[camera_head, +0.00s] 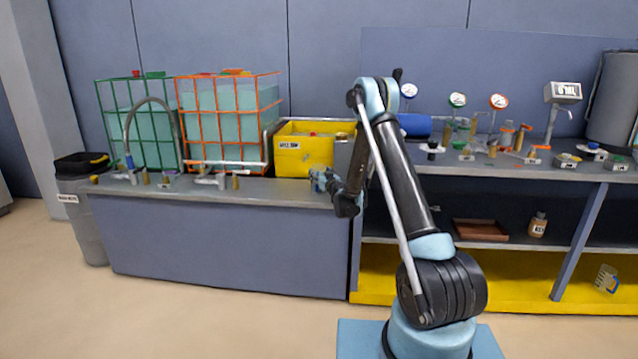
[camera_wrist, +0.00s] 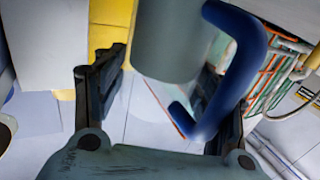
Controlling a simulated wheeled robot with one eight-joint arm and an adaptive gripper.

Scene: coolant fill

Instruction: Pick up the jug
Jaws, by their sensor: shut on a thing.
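In the wrist view the jug is a grey-green cylinder (camera_wrist: 172,40) with a thick blue handle (camera_wrist: 252,62) on its right side. My gripper (camera_wrist: 160,98) has one dark finger left of the jug's body. The other finger is on the right, by the handle, partly hidden behind it. The gripper is shut on the jug; the exact contact points are hard to see. In the head view my gripper (camera_head: 322,181) is over the bench beside the yellow bin, and I cannot make out the jug there.
The yellow bin (camera_head: 293,155) and the orange-caged tank (camera_head: 212,128) stand behind the gripper, with a green-caged tank (camera_head: 107,128) further left. Pipe fittings line the bench edge (camera_head: 255,188). Gauges and valves crowd the right-hand bench. The floor in front is clear.

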